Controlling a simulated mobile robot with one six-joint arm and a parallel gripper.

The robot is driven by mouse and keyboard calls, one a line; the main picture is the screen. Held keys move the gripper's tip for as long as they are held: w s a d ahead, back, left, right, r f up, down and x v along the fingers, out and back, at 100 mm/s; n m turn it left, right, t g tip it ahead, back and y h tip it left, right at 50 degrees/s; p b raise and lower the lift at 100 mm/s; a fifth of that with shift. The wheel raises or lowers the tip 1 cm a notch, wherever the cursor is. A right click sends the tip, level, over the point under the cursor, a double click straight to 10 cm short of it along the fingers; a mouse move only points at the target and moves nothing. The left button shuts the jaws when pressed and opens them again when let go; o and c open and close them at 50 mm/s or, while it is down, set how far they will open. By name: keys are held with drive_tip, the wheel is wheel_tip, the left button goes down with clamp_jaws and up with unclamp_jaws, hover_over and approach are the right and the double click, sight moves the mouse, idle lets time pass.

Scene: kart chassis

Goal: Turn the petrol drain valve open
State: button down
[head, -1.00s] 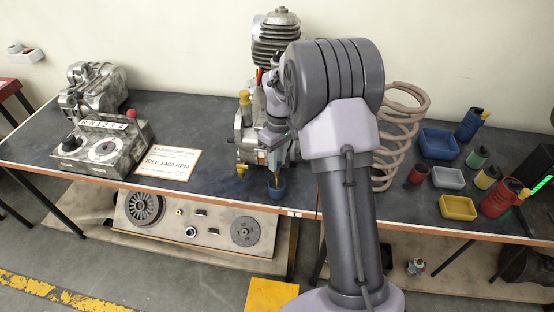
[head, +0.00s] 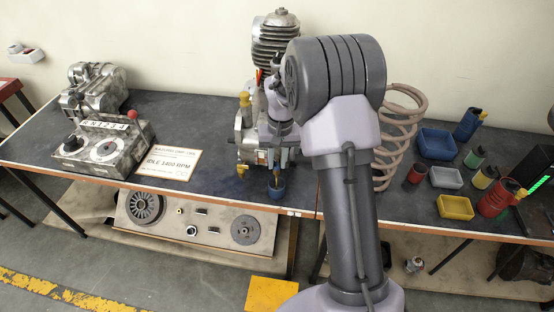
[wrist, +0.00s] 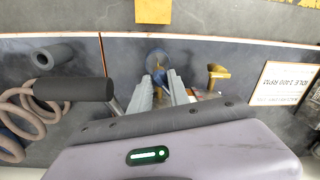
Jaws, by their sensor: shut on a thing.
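The engine (head: 274,42) stands on the bench, partly hidden by my arm. At its lower front, my gripper (head: 270,162) is low over a small blue cup (head: 277,188). The cup also shows in the wrist view (wrist: 157,57), just beyond the fingertips. A small brass-coloured part (wrist: 160,77), which looks like the petrol drain valve, sits between my two grey fingers (wrist: 161,84) above the cup. My gripper is shut on it. The fingers hide most of the valve, so I cannot tell how far it is turned.
A yellow tap-like part (head: 242,171) sticks out left of the cup, close to my gripper. The bench's front edge (head: 300,212) is near. A coil spring (head: 402,130) stands right of my arm. A sign (head: 170,162) and a control box (head: 103,148) lie left.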

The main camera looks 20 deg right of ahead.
drive_tip(key=m, duration=0.5)
drive_tip(key=shift+m+b, duration=0.4)
drive_tip(key=shift+m, duration=1.9)
drive_tip(key=c, duration=1.2)
unclamp_jaws()
drive_tip(key=shift+c, duration=0.2)
drive_tip(key=shift+r, duration=0.1)
wheel_tip(320, 180, up, 17)
drive_tip(key=s+p, duration=0.1)
drive_tip(key=p, duration=0.5)
drive_tip(key=shift+d, duration=0.15)
drive_tip(key=shift+r, duration=0.1)
